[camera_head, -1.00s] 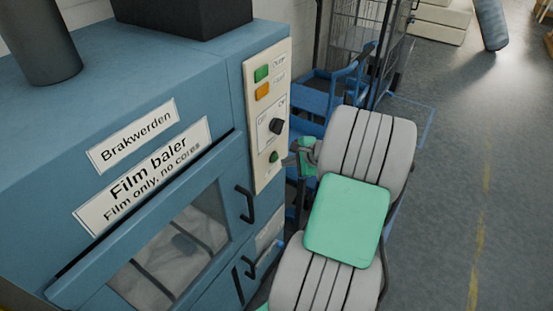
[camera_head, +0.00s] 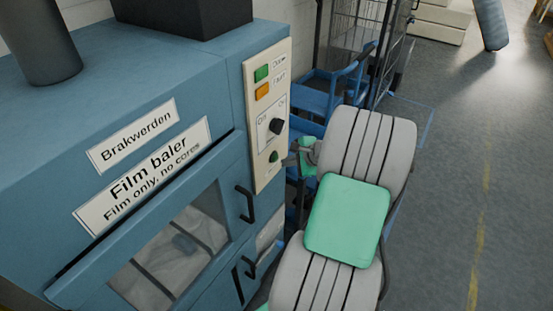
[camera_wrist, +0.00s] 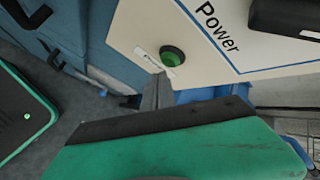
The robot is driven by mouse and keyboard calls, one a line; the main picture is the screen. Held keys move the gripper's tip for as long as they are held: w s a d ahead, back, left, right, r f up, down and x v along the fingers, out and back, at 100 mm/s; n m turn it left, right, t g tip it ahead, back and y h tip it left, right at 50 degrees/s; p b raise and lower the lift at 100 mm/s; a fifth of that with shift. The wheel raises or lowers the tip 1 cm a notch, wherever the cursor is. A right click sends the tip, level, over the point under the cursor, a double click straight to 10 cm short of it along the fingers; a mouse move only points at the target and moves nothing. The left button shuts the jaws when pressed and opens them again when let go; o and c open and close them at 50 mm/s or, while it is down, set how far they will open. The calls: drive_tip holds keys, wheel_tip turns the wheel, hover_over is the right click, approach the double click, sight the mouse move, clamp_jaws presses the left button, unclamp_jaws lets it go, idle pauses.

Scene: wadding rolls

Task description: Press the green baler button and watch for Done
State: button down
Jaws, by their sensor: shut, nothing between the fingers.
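The film baler's cream control panel (camera_head: 263,190) carries a small round green button (camera_head: 273,156) near its bottom, which also shows in the wrist view (camera_wrist: 172,56). I cannot tell whether the green lamp is lit. My gripper (camera_head: 285,161) is just right of the button, shut and empty. In the wrist view its fingertips (camera_wrist: 158,80) point toward the panel below the button; contact is not clear.
The blue baler (camera_head: 150,75) fills the left, with black door handles (camera_head: 245,203) below the panel. A blue cart (camera_head: 320,95) and a wire cage (camera_head: 362,40) stand behind my arm. The grey floor (camera_head: 450,180) at right is open.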

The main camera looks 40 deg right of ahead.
idle(0.7)
drive_tip(key=shift+w+a, duration=0.15)
drive_tip(key=shift+w, duration=0.3)
